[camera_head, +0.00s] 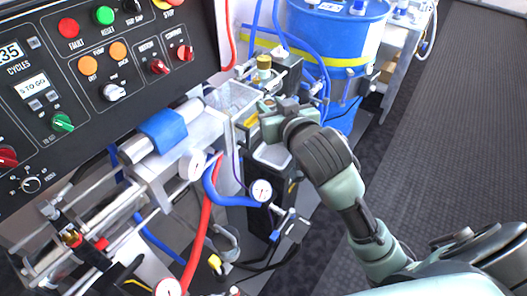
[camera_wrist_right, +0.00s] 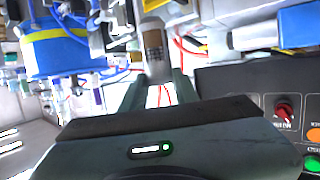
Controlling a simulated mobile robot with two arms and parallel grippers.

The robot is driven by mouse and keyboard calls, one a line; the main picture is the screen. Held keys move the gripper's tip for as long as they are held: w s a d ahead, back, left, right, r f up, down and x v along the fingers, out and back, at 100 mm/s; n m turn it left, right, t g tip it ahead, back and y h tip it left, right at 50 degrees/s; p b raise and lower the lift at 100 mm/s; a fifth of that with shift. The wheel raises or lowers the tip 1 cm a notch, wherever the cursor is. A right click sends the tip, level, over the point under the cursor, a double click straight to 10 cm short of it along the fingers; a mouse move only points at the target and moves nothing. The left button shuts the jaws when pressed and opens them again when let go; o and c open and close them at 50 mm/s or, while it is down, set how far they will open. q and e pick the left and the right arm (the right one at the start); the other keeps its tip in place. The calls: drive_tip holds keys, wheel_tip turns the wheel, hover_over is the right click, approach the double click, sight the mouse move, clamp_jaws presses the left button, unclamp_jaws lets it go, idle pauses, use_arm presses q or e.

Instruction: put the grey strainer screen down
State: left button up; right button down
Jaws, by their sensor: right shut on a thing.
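My right gripper (camera_head: 266,112) reaches in from the lower right over the pump block in the head view. In the right wrist view its two fingers (camera_wrist_right: 158,82) are shut on the grey strainer screen (camera_wrist_right: 155,48), a small cylinder with a brownish mesh-like band and a paler end. The screen points away from the palm, between the fingers. In the head view my gripper mostly hides the screen, and I cannot tell whether it touches anything below. My left gripper is not in view.
A clear-walled bin (camera_head: 232,98) sits just left of my right gripper. A brass-topped fitting (camera_head: 264,66) stands behind it. A blue drum (camera_head: 335,35) is at the back. The control panel (camera_head: 95,75), gauges (camera_head: 261,191) and red and blue hoses crowd the left. Dark floor (camera_head: 450,130) lies open at right.

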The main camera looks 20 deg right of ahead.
drive_tip(key=s+d+f+m+h, duration=0.1)
drive_tip(key=s+d+f, duration=0.2)
drive_tip(key=d+f, duration=0.65)
drive_tip(key=s+d+f+m+h, duration=0.1)
drive_tip(key=s+d+f, duration=0.2)
drive_tip(key=d+f, duration=0.6)
drive_tip(key=w+a+r+p, duration=0.1)
drive_tip(key=w+a, duration=0.4)
drive_tip(key=w, duration=0.3)
drive_tip(key=w+a+p, duration=0.1)
drive_tip(key=w+a, duration=0.5)
drive_tip(key=w, duration=0.2)
drive_tip(key=f, duration=0.4)
drive_tip(key=f+b, duration=0.1)
drive_tip(key=f, duration=0.1)
drive_tip(key=shift+s+d, duration=0.2)
drive_tip(key=shift+s, duration=0.1)
drive_tip(key=shift+w+a+f, duration=0.15)
drive_tip(key=shift+w+f, duration=0.05)
drive_tip(key=shift+f, duration=0.15)
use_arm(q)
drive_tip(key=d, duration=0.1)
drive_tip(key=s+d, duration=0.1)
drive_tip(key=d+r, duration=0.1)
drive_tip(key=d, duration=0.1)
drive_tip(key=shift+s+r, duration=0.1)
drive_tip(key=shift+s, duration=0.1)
